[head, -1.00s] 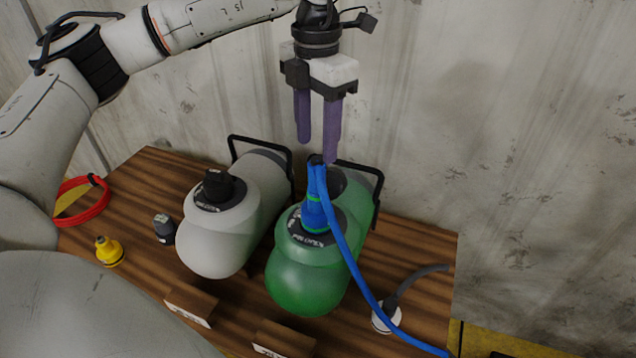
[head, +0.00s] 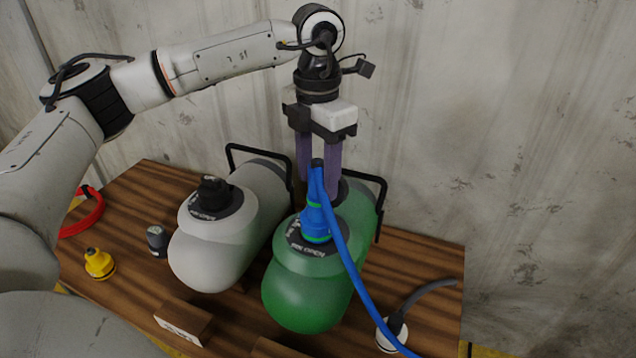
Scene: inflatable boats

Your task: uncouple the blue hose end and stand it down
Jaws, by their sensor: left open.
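The blue hose end (head: 316,222) stands upright on the valve of the green inflatable (head: 312,280). Its blue hose (head: 347,262) runs from the top of the fitting down to the lower right. My left gripper (head: 319,182) points down with its two purple fingers apart. The fingers are at the upper part of the blue fitting, one on each side of it in the picture; I cannot tell whether they touch it. The gripper holds nothing that I can see. My right gripper is not in view.
A grey inflatable (head: 215,255) with a black cap (head: 214,192) lies to the left. A yellow fitting (head: 99,264), a dark grey cap (head: 157,241) and a red coil (head: 85,218) are on the wooden table (head: 130,205). A grey hose with a white base (head: 392,334) stands at right.

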